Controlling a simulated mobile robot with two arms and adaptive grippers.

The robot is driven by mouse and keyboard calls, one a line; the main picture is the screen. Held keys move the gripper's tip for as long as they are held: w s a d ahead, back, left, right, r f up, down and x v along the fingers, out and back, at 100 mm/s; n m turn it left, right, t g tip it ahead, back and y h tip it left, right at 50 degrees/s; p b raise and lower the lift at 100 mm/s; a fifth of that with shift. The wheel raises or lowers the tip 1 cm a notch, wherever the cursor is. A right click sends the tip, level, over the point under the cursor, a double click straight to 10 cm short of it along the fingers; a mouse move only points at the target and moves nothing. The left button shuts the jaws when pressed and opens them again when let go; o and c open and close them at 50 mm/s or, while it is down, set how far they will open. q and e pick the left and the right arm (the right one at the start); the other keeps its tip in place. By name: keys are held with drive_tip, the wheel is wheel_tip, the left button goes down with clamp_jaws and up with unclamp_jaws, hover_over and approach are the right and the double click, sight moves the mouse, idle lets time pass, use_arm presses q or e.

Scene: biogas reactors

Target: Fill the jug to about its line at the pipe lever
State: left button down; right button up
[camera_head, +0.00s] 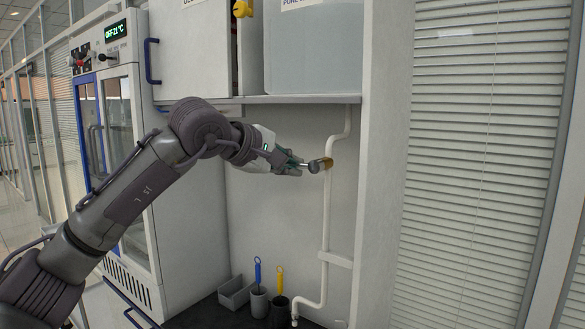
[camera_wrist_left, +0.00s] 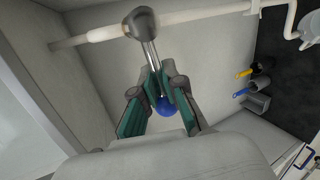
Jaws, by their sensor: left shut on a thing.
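The pipe lever, with its metal valve end (camera_head: 320,165), sits partway up the white pipe (camera_head: 327,215). In the left wrist view the lever's rod (camera_wrist_left: 150,55) runs from the pipe to a blue ball knob (camera_wrist_left: 166,105). My left gripper (camera_head: 297,166) is shut on the lever; in the wrist view its green-padded fingers (camera_wrist_left: 153,88) close around the rod near the knob. A pale rounded thing (camera_wrist_left: 313,28) by the pipe's lower end is cut off at the wrist view's edge; I cannot tell its fill or whether it is the jug. My right gripper is not in view.
Below, the dark counter (camera_head: 205,313) holds a grey tray (camera_head: 236,293), a grey cup (camera_head: 259,302) with a blue-handled tool and a dark cup (camera_head: 279,308) with a yellow-handled one. A tank (camera_head: 315,50) stands on the shelf above. A white cabinet (camera_head: 118,150) stands left.

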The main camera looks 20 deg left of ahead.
use_arm(q)
drive_tip(key=shift+a+r, duration=0.1)
drive_tip(key=shift+a, duration=0.05)
idle(0.5)
drive_tip(key=c, duration=1.2)
unclamp_jaws()
drive_tip(key=shift+w, duration=0.1)
drive_tip(key=shift+o, duration=0.3)
drive_tip(key=shift+w+a, duration=0.1)
drive_tip(key=shift+a, duration=0.05)
drive_tip(key=v, duration=1.2)
